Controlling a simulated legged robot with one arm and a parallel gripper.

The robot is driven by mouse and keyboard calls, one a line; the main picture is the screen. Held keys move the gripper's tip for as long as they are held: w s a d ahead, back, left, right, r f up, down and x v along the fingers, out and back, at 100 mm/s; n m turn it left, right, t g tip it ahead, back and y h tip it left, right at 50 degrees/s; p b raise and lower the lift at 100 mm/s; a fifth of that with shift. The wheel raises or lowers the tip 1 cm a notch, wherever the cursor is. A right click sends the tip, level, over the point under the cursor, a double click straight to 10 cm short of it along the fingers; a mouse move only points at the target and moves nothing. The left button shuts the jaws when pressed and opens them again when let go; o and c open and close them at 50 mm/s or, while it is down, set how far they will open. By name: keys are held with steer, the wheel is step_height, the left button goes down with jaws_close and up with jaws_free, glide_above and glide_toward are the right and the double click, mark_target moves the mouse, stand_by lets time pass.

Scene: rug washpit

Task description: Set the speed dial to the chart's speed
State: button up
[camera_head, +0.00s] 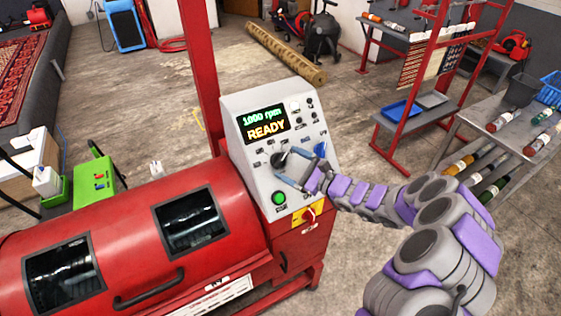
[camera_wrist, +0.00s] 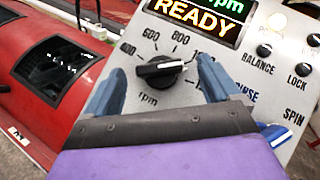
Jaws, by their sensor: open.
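The speed dial (camera_wrist: 160,69) is a black knob on the grey control panel (camera_head: 242,140), marked 400, 600, 800 and a partly hidden 1000 rpm. Its white pointer end faces right, toward the 1000 mark. In the head view the dial (camera_head: 277,160) sits below the display (camera_head: 264,123), which reads "1000 rpm READY". My gripper (camera_head: 300,166) is open at the panel. In the wrist view its blue fingers (camera_wrist: 160,80) stand on either side of the dial, with gaps seen on both sides. I cannot make out a speed chart.
The red machine drum (camera_head: 130,250) lies left of the panel. A green button (camera_head: 279,198) and a red-yellow switch (camera_head: 304,216) sit below the dial. A blue knob (camera_wrist: 275,134) lies right of my fingers. A table with bottles (camera_head: 515,140) stands right.

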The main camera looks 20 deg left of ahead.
mark_target(281, 159)
steer(key=shift+w+a, duration=0.15)
steer(key=shift+a, duration=0.35)
steer(key=x, duration=0.3)
steer(key=shift+f, duration=0.1)
steer(key=shift+a, duration=0.45)
steer(key=shift+d, duration=0.3)
steer(key=shift+c, duration=0.3)
steer(key=shift+d, duration=0.15)
steer(key=shift+c, duration=0.9)
steer(key=c, duration=0.7)
